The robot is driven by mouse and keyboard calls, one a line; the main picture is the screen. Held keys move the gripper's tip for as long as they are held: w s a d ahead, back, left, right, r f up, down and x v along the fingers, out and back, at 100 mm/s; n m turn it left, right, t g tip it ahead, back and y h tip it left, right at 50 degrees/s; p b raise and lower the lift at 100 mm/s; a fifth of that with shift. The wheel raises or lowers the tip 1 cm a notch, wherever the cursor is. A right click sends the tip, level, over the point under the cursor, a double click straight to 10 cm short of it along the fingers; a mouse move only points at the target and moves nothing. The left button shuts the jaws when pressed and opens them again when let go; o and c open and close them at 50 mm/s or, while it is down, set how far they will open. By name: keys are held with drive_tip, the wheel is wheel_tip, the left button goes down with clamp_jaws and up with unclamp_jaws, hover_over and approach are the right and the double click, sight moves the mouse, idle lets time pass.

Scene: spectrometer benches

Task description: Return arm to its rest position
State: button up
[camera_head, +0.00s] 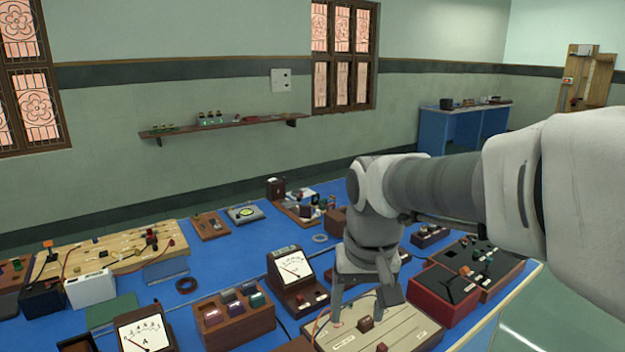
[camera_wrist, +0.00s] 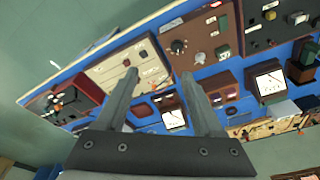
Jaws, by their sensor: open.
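My gripper (camera_head: 362,312) hangs from my arm above the front right part of the blue bench (camera_head: 222,262), pointing down. Its two fingers are spread apart with nothing between them. In the wrist view my gripper (camera_wrist: 157,85) is also open and empty, with the bench below it. In the head view the fingers overlap a beige board (camera_head: 405,330) with small brown parts on it. I cannot tell how high above the board the fingertips are. My arm comes in from the right edge and hides part of the bench and wall.
A meter (camera_head: 292,272) stands left of my gripper, with a box of coloured blocks (camera_head: 233,322) further left. A dark red box (camera_head: 443,296) is close on the right. Another meter (camera_head: 145,333) is at front left. A wall shelf (camera_head: 225,125) and a far blue table (camera_head: 462,128) are behind.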

drive_tip(key=s+d+r+t, duration=0.1)
drive_tip(key=s+d+t, duration=0.2)
drive_tip(key=s+d, duration=0.4)
drive_tip(key=s, duration=0.5)
drive_tip(key=shift+s+t, duration=0.3)
drive_tip(key=shift+r, duration=0.1)
idle(0.6)
